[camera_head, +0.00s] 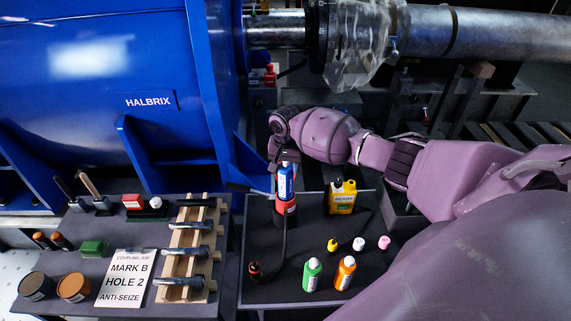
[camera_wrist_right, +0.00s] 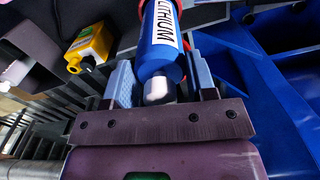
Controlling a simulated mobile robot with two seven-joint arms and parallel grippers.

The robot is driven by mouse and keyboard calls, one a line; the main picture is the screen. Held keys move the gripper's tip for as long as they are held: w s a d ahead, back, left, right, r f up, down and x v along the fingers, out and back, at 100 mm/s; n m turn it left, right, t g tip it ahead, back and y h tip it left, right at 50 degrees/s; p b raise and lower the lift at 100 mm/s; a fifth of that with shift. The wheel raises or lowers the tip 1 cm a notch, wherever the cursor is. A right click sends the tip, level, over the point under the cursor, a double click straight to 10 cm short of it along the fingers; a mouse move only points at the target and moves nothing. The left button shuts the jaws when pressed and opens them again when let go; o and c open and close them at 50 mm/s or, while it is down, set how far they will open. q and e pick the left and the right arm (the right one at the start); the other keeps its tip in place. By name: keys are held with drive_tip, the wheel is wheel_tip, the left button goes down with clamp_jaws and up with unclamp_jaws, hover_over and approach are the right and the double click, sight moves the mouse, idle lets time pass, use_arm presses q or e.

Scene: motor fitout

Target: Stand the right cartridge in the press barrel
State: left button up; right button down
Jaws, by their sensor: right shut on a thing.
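My right gripper (camera_head: 284,160) is shut on a blue cartridge (camera_head: 286,182) with a white label, upright over the dark tray. The wrist view shows the label of the cartridge (camera_wrist_right: 163,35) reading LITHIUM and its pale tip between the two fingers. The red press barrel (camera_head: 286,211) stands directly below it; the cartridge's lower end meets the barrel's top, and I cannot tell how deep it sits. A green cartridge (camera_head: 312,274) and an orange cartridge (camera_head: 345,273) stand at the tray's front. My left gripper is not in view.
A yellow container (camera_head: 342,196) stands right of the barrel. Small yellow, white and pink caps (camera_head: 359,244) are on the tray. A sheet (camera_head: 127,279) reads MARK B, HOLE 2, ANTI-SEIZE. A wooden rack (camera_head: 186,238) holds several bolts. A blue machine (camera_head: 110,80) rises behind.

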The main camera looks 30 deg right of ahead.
sight(286, 191)
drive_tip(key=shift+f+b, duration=0.35)
drive_tip(key=shift+f, duration=0.55)
drive_tip(key=shift+f+b, duration=0.55)
drive_tip(key=shift+f, duration=0.85)
drive_tip(key=shift+f+b, duration=0.3)
drive_tip(key=shift+f, duration=0.35)
drive_tip(key=shift+f+b, duration=0.4)
drive_tip(key=shift+f, duration=0.5)
drive_tip(key=shift+f+b, duration=0.4)
drive_tip(key=shift+f, duration=0.5)
drive_tip(key=shift+f+b, duration=0.35)
drive_tip(key=shift+f, duration=0.95)
drive_tip(key=c, duration=0.7)
unclamp_jaws()
drive_tip(key=shift+c, duration=0.2)
drive_tip(key=o, duration=0.4)
